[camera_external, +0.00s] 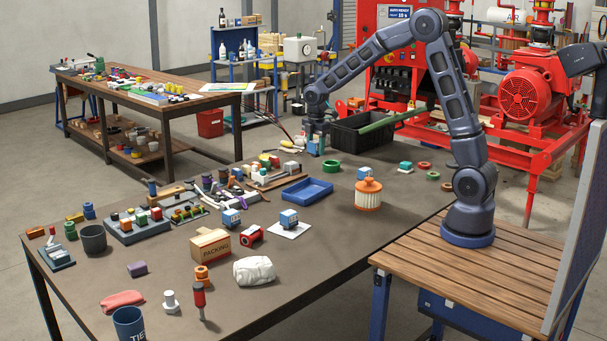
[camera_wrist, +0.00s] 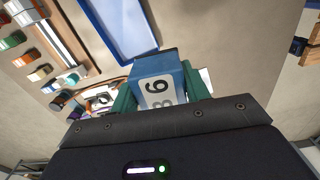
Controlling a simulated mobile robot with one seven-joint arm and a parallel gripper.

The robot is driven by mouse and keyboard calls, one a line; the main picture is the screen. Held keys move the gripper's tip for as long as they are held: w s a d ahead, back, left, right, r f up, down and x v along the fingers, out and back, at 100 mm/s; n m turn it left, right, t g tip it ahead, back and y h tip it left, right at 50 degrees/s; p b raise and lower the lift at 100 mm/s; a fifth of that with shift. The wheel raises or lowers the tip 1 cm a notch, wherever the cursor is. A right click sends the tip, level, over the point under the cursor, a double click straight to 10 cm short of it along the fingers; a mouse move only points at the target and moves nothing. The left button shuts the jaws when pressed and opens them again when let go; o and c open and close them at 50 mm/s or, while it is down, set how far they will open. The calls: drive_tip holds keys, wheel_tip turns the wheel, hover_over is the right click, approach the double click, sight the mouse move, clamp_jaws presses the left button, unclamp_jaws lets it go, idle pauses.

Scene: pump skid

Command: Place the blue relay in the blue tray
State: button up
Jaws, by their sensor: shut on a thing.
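My gripper (camera_external: 315,147) shows in the external view above the far part of the table, where the held relay is too small to make out clearly. The blue tray (camera_external: 307,190) is shallow and looks empty; it lies nearer the camera than my gripper. Part of it (camera_wrist: 122,28) also shows at the top left of the wrist view, apart from the relay.
Two similar blue blocks stand nearer the camera, one (camera_external: 289,217) on a white card and one (camera_external: 230,217) beside it. Dark table shows right of the tray.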

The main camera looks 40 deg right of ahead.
hover_over(308, 194)
drive_tip(key=f, duration=2)
drive_tip(key=shift+s+a, duration=0.15)
drive_tip(key=shift+a, duration=0.05)
drive_tip(key=shift+f, duration=0.2)
drive_tip(key=o, duration=1.1)
drive_tip(key=shift+c, duration=0.2)
